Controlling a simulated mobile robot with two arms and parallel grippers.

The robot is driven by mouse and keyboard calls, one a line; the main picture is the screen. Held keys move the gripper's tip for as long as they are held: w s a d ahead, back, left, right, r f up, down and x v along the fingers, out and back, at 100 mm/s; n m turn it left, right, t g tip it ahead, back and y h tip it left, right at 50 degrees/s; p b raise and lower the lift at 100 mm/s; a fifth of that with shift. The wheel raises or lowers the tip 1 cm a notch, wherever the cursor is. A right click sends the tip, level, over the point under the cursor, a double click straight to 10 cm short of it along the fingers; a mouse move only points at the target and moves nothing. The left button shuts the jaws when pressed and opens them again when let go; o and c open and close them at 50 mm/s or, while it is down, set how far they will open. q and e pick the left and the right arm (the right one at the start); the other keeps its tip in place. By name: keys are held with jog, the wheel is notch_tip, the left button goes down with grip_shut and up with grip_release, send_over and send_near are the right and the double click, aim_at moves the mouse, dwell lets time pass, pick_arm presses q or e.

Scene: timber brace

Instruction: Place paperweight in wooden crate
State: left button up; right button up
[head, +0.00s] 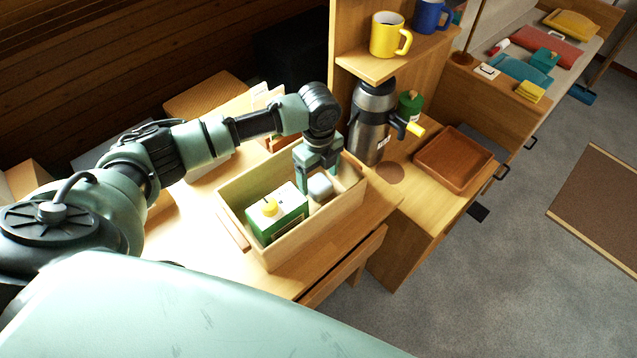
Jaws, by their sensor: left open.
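The wooden crate (302,246) stands on the light wood table and is open at the top. A small grey rounded block (320,189), which looks like the paperweight, is inside the crate to the right of a green and white carton. My left gripper (320,179) reaches down into the crate with its fingers apart, right at the grey block. I cannot tell whether a finger touches the block. The block's underside is hidden. My right gripper is not in view.
The green and white carton (277,214) with a yellow cap fills the crate's left part. A steel flask (372,122) stands close behind on the right. A brown tray (454,160) lies on the counter. Mugs stand on the shelf (385,66) above.

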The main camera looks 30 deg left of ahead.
aim_at(318, 182)
pick_arm(q)
notch_tip(318, 182, up, 9)
jog(key=shift+b, duration=0.45)
